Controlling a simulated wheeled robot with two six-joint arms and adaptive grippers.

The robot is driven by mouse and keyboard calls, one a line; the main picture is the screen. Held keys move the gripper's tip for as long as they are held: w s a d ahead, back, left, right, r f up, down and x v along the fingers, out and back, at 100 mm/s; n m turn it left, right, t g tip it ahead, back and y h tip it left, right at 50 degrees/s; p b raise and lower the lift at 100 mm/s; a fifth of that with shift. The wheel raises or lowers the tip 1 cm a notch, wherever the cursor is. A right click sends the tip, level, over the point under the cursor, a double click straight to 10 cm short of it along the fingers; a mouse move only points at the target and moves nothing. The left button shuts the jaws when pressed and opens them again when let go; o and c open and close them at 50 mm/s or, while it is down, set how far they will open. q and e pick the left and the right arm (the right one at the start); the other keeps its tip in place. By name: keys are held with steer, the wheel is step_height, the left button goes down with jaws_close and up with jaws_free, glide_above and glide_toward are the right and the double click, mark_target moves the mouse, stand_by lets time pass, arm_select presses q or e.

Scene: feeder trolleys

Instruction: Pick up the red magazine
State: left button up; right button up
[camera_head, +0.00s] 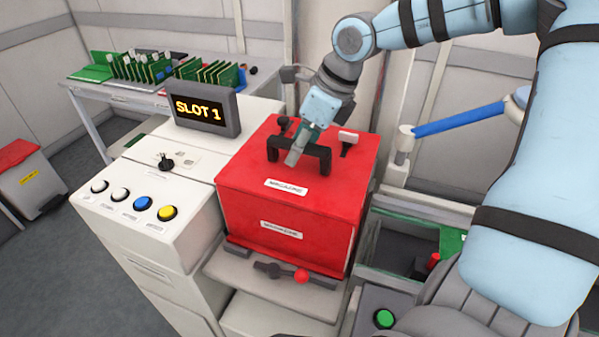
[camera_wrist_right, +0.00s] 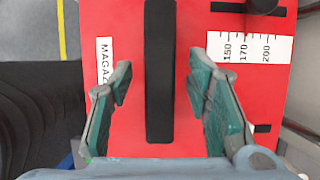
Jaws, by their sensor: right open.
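The red magazine (camera_head: 285,213) is a red box with white labels and a black handle (camera_head: 318,158) on top. It sits on a grey shelf beside the white control console. My right gripper (camera_head: 294,156) is over the top of the magazine at the handle, pointing down. In the right wrist view the gripper (camera_wrist_right: 160,90) is open, its two green-padded fingers on either side of the black handle (camera_wrist_right: 159,70), with a gap on each side. Whether the fingertips are below the handle's top is hard to tell. My left gripper is not seen.
The white console (camera_head: 150,215) with coloured buttons and a "SLOT 1" display (camera_head: 205,110) stands left of the magazine. A red knob (camera_head: 301,277) is on the shelf front. A table (camera_head: 90,90) with green circuit boards is behind. A green button (camera_head: 384,319) is at lower right.

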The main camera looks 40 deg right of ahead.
steer(key=shift+f+b, duration=0.2)
steer(key=shift+b, duration=0.15)
stand_by(0.3)
jaws_close()
steer(key=shift+r, duration=0.1)
